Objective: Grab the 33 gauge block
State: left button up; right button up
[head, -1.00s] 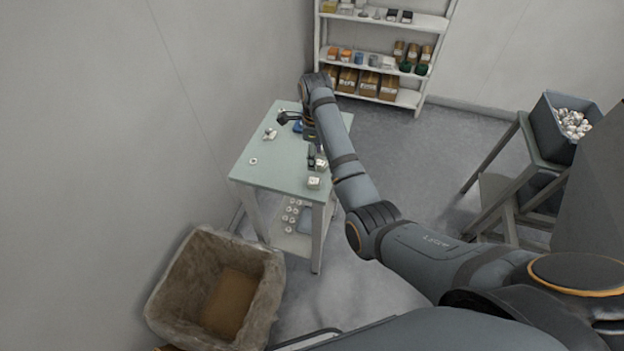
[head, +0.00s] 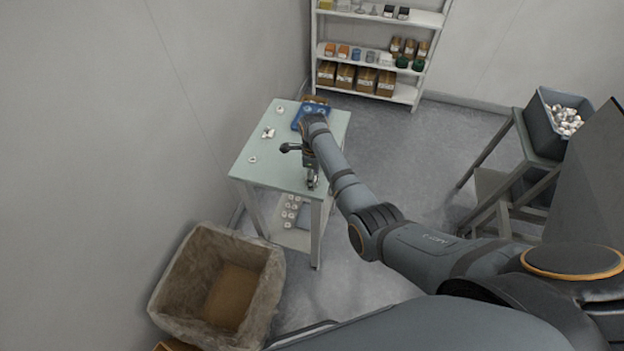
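My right arm reaches from the lower right to a pale green table (head: 262,177). Its gripper (head: 312,182) points down at the table's near right corner. Small pale blocks, which showed at this corner a second ago, are now mostly hidden behind the gripper. I cannot tell which block carries the number 33, or whether the fingers are open or shut. My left gripper is not in view.
A blue tray (head: 298,122) lies at the table's far end. Small white parts (head: 268,133) lie along its left side. A large bin (head: 180,290) stands below left, shelves (head: 385,50) stand behind, and a grey crate (head: 540,125) is at right.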

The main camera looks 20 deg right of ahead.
grip_shut()
dwell(0.3)
jog(key=shift+w+r, duration=0.1)
jog(key=shift+r, duration=0.05)
